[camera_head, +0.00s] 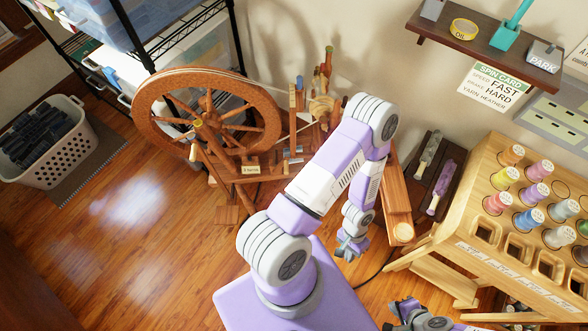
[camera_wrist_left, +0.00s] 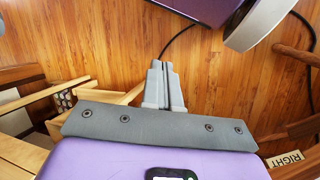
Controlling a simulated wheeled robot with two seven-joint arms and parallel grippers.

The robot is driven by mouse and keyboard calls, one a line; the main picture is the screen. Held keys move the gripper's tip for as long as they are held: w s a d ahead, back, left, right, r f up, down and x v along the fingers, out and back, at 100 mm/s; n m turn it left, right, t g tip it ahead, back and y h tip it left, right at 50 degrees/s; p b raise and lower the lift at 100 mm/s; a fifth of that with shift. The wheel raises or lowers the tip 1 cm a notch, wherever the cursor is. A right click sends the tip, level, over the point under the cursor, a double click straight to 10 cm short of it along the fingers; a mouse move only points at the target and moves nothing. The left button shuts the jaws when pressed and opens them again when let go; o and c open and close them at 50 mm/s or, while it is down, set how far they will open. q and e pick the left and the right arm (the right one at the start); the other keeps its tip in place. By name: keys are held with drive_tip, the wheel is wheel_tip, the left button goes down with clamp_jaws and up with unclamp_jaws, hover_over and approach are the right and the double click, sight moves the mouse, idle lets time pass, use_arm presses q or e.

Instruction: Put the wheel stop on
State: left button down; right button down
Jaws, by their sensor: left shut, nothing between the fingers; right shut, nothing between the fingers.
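The spinning wheel (camera_head: 150,112) stands left of centre in the head view, a large brown spoked wheel on a wooden frame. On the wall shelf, a grey block marked PARK (camera_head: 543,57) stands at the right end; I cannot tell for sure whether it is the wheel stop. My left gripper (camera_head: 350,248) hangs low, right of the spinning wheel and apart from it. Its fingers show pressed together and empty in the left wrist view (camera_wrist_left: 165,85). My right gripper (camera_head: 403,311) is at the bottom edge, shut and partly cut off. My left arm hides part of the spinning wheel's right side.
The shelf (camera_head: 465,45) also holds a yellow OIL roll (camera_head: 464,29) and a teal holder (camera_head: 505,37). A wooden rack (camera_head: 490,250) with several thread spools fills the right. A laundry basket (camera_head: 55,150) and wire shelving (camera_head: 150,50) stand left. Floor at lower left is clear.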

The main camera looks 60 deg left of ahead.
use_arm(q)
drive_tip(key=s+a+f+m+g+y+b, duration=0.35)
drive_tip(key=a+f+g+y, duration=0.5)
drive_tip(key=a+f, duration=0.85)
drive_tip(key=w+a+r+t+y+b, duration=0.1)
drive_tip(key=w+a+y+b, duration=0.15)
drive_tip(key=a+y, duration=0.3)
drive_tip(key=w+a+r+t+y+b, duration=0.1)
drive_tip(key=w+a+t+y, duration=0.15)
drive_tip(key=a+y, duration=0.35)
drive_tip(key=w+r+t+y, duration=0.2)
drive_tip(key=w+r+y, duration=0.1)
drive_tip(key=w+y, duration=0.2)
drive_tip(key=shift+w+a+r+b, duration=0.15)
drive_tip(key=shift+w+r+b, duration=0.15)
drive_tip(key=shift+w, duration=0.45)
drive_tip(key=shift+a, duration=0.1)
